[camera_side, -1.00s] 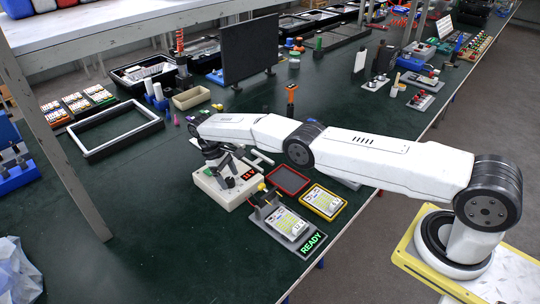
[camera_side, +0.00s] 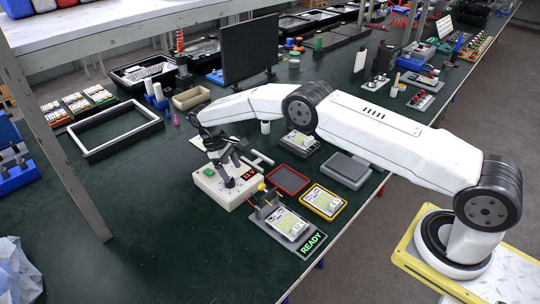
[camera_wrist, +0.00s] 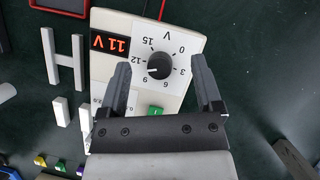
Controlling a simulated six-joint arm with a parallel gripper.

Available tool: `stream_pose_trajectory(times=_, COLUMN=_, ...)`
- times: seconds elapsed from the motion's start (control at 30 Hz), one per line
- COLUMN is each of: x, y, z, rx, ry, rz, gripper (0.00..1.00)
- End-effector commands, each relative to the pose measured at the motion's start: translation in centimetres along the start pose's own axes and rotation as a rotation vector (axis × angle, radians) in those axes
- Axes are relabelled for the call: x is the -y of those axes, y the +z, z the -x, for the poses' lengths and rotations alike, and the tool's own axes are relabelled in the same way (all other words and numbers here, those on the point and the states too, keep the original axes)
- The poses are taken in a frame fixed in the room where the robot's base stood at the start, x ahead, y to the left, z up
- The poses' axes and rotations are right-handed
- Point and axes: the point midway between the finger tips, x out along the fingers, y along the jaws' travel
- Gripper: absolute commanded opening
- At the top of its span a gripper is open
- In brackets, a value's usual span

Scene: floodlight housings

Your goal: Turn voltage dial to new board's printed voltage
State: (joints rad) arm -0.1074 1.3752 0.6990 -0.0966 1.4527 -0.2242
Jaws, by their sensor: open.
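The pale voltage supply box (camera_side: 212,190) sits on the green bench. In the wrist view its black dial (camera_wrist: 159,65) has a white mark pointing left, between 9 and 12. Its red display (camera_wrist: 110,43) appears upside down and seems to read 11 V. My gripper (camera_wrist: 160,63) is open, with one finger on each side of the dial and a visible gap at both. In the side view my gripper (camera_side: 232,166) is over the box. One board (camera_side: 288,223) lies in the grey fixture and another lies in a yellow frame (camera_side: 323,201). Their printed voltages are too small to read.
A lit READY sign (camera_side: 313,243) is at the fixture's front.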

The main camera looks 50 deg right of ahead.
Motion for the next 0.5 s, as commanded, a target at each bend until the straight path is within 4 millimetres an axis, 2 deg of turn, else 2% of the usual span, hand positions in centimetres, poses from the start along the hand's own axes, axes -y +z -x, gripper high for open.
stream_pose_trajectory(times=0.5, x=0.6, y=2.8, z=1.6, rx=-0.001, ry=0.000, rz=0.000, gripper=0.83)
